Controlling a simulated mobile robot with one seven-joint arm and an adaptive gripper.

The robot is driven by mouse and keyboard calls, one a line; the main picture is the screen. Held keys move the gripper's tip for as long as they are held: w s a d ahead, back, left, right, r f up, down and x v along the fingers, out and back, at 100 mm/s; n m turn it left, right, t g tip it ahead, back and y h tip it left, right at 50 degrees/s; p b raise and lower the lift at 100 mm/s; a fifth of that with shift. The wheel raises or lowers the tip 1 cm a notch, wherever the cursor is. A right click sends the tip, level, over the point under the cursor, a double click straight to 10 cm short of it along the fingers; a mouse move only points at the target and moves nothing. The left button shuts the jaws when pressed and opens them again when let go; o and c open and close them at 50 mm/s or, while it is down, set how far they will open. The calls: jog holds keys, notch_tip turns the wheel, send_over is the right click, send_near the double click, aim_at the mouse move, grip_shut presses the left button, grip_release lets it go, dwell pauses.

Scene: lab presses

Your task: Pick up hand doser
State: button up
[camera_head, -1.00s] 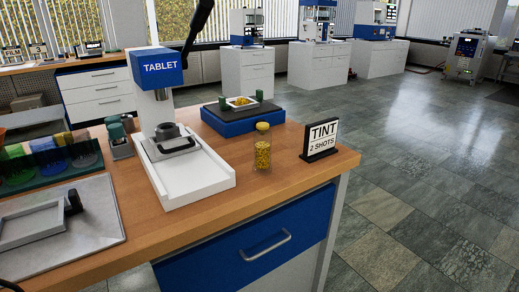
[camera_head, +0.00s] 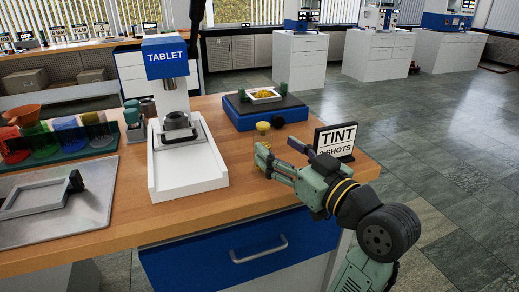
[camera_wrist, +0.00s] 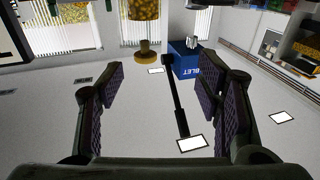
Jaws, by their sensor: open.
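The likely hand doser (camera_head: 263,127) is a clear upright cylinder of yellow pellets with a yellow cap. It stands on the wooden bench, right of the white press base. In the head view only its top shows clearly; my gripper hides most of its body. My gripper (camera_head: 281,152) is open and empty, in front of it and low over the bench. In the wrist view the picture is upside down. There the doser (camera_wrist: 145,50) shows between the spread fingers (camera_wrist: 160,85), nearer the left one and beyond the tips. I see no contact.
The blue-headed TABLET press (camera_head: 165,57) stands left of the doser. A blue unit with a tray of yellow pellets (camera_head: 263,96) is close behind it. The TINT sign (camera_head: 335,141) stands close right of my gripper. Coloured cups (camera_head: 70,138) and a metal tray (camera_head: 90,210) are at left.

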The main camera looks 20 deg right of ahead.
aim_at(269, 141)
jog(key=w+p, duration=0.1)
jog(key=w, duration=0.2)
jog(key=w+f+p, duration=0.1)
jog(key=w, duration=0.2)
jog(key=w+p, duration=0.1)
jog(key=w, duration=0.1)
jog(key=shift+w+a+f, duration=0.3)
jog(key=shift+w+a, duration=0.05)
jog(key=shift+w, duration=0.05)
jog(key=shift+c, duration=0.5)
grip_shut()
jog(key=shift+r, duration=0.15)
